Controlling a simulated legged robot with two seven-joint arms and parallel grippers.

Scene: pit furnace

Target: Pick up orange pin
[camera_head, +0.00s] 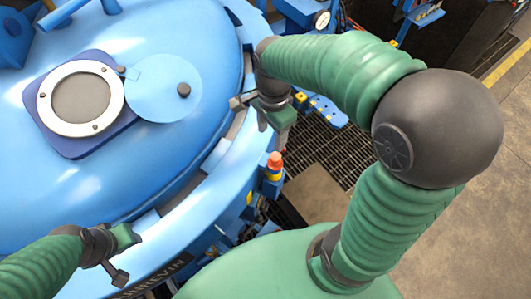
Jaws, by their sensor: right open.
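The orange pin (275,160) stands upright in a blue holder (271,184) on the outer side of the blue furnace rim. My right gripper (260,119) is open and empty, a little above the pin in the picture and apart from it. My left gripper (127,257) is at the lower left, in front of the blue furnace lid (130,180), with its fingers spread and nothing between them. It is well away from the pin.
The lid carries a round window (82,98) and a light blue disc (164,88). Dark floor grating (318,135) lies right of the pin. A blue bracket (325,110) is near my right gripper. Bare concrete floor (465,225) spreads to the right.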

